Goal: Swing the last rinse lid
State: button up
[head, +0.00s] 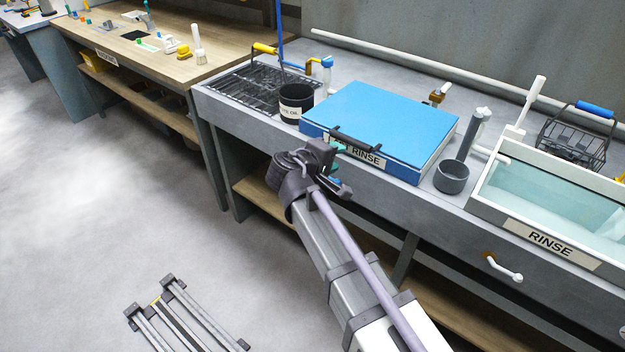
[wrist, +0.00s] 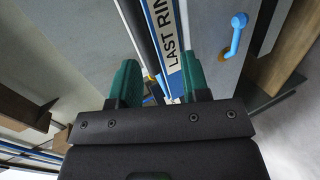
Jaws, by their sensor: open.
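The blue last rinse lid (head: 385,115) lies flat and closed on its tank in the head view. A dark bar handle (head: 358,141) runs along its front edge, above the label "LAST RINSE" (head: 368,157), whose left part my gripper hides. My gripper (head: 336,168) is at the left front of the lid, close to the handle. In the wrist view my gripper's green fingers (wrist: 161,80) are apart, with the label (wrist: 172,40) and a dark bar (wrist: 142,35) ahead. I cannot tell whether the bar lies between the fingers.
A black pot (head: 296,102) stands left of the lid, beside a drain grid (head: 245,88). A grey cup (head: 452,177) and the open rinse tank (head: 545,195) are to the right. A blue-handled wire basket (head: 575,135) stands behind the tank. A white tap lever (head: 508,272) juts from the front.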

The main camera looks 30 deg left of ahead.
jog(key=shift+w+a+r+n+t, duration=0.15)
jog(key=shift+w+r+n+t, duration=0.15)
jog(key=shift+r, duration=0.15)
jog(key=shift+w+a+r+n+t, duration=0.2)
jog(key=shift+r+t, duration=0.1)
jog(key=shift+r, duration=0.1)
jog(key=shift+d, duration=0.1)
